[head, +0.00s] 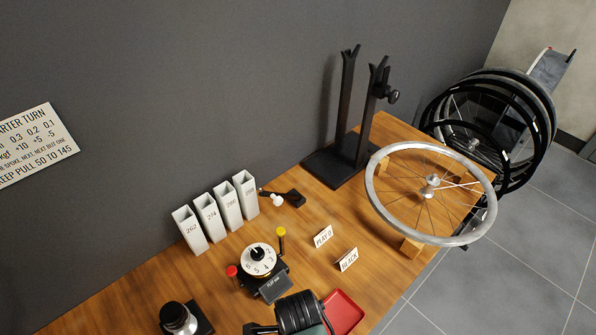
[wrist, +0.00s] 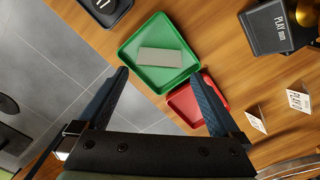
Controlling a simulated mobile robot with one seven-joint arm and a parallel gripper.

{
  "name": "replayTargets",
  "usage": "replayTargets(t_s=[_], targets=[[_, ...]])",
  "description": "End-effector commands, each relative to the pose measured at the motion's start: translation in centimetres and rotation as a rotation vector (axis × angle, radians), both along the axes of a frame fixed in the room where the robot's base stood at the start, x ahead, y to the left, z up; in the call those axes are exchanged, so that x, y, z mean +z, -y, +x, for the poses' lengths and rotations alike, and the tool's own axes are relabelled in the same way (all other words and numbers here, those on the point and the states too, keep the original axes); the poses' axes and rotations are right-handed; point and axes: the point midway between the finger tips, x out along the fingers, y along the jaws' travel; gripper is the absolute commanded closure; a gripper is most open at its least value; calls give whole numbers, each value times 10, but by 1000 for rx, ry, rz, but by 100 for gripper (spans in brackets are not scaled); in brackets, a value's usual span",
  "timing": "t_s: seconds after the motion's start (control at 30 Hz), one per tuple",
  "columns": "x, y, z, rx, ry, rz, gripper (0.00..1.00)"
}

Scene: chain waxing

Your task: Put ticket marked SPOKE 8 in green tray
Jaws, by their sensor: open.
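A green tray (wrist: 134,75) lies on the bench in the upper middle of the wrist view. A flat grey rectangular slip (wrist: 168,58) rests inside it; no marking on it is legible, so I cannot tell whether it is the SPOKE 8 ticket. My gripper (wrist: 161,74) is open, its two dark fingers spread apart over the near side of the green tray. Nothing is held between the fingers. In the head view, the green tray is mostly hidden at the bottom edge.
A red tray (wrist: 187,104) sits beside the green one; it also shows in the head view (head: 345,314). Upright cards (head: 323,236), a dial device (head: 258,260), white numbered bins (head: 205,217), a truing stand (head: 345,160) and a wheel (head: 380,208) occupy the bench.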

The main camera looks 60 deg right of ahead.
Motion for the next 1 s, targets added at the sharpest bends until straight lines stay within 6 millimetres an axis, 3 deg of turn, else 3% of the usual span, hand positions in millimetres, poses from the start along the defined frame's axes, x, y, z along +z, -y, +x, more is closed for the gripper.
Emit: replayTargets(t_s=[0.1,0.3,0.73,0.87,0.97,1.0], targets=[[29,0,0,0,2,-1,0],[56,0,0,0,1,0,0],[68,2,7,26,19,-13,0],[100,13,57,207,156,-120,0],[157,20,124,464,338,-298,0],[187,19,151,579,414,-389,0]])
